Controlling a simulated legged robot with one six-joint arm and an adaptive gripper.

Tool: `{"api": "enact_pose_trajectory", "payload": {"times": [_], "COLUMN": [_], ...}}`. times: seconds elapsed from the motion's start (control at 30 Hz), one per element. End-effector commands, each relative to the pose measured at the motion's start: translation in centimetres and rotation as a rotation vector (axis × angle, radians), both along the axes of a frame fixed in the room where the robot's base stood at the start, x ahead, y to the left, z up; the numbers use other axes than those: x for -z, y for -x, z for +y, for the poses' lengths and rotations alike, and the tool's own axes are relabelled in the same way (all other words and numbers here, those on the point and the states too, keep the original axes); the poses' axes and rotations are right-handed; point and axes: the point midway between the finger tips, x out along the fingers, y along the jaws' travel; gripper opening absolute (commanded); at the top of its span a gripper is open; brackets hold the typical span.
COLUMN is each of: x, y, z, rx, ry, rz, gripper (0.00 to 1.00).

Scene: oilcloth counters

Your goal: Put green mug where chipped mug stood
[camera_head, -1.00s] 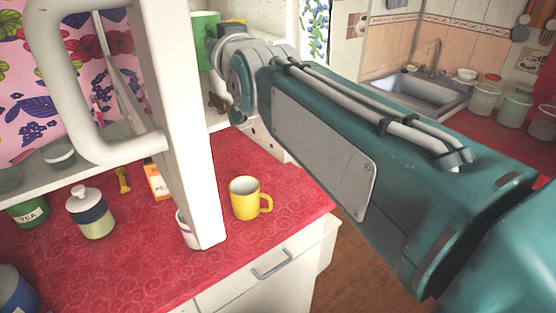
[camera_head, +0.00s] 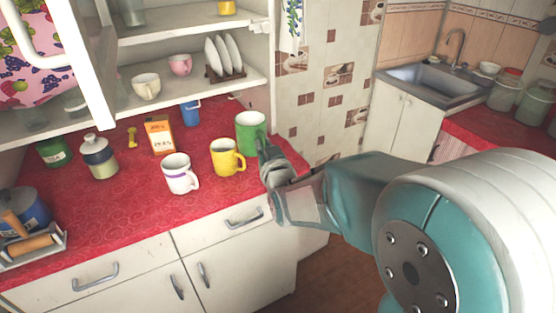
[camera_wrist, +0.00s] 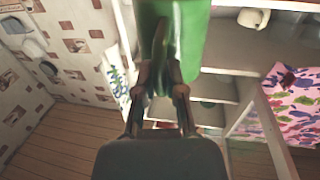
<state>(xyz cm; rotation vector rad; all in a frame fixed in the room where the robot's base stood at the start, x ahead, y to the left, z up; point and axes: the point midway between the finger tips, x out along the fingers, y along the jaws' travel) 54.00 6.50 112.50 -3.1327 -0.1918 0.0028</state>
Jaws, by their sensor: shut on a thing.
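The green mug (camera_head: 247,130) is upright at the right end of the red counter, behind and right of the yellow mug (camera_head: 225,158). I cannot tell whether its base touches the counter. My gripper (camera_head: 264,150) is shut on its handle side. In the wrist view the green mug (camera_wrist: 187,45) fills the top middle, with the fingers (camera_wrist: 160,78) closed at its handle. A white mug with a purple band (camera_head: 179,176) stands left of the yellow mug. I see no clear chip on any mug.
An orange carton (camera_head: 159,136), a blue cup (camera_head: 190,112) and a lidded jar (camera_head: 99,157) stand further back or left. The shelf above holds a cream mug (camera_head: 146,88), a pink cup (camera_head: 180,65) and a plate rack (camera_head: 225,75). The front left counter has bare room.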

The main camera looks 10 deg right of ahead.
Motion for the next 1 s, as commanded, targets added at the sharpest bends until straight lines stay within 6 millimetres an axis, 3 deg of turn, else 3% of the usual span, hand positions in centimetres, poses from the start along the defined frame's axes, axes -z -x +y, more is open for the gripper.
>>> {"api": "enact_pose_trajectory", "payload": {"times": [0.5, 0.73, 1.0], "x": [4.3, 7.9, 9.6], "y": [-9.0, -11.6, -13.0], "z": [-3.5, -3.8, -4.2], "rx": [0.002, 0.001, 0.000], "ry": [-0.010, -0.006, -0.006], "rz": [-0.001, 0.001, -0.003], "gripper": [0.00, 0.00, 0.00]}}
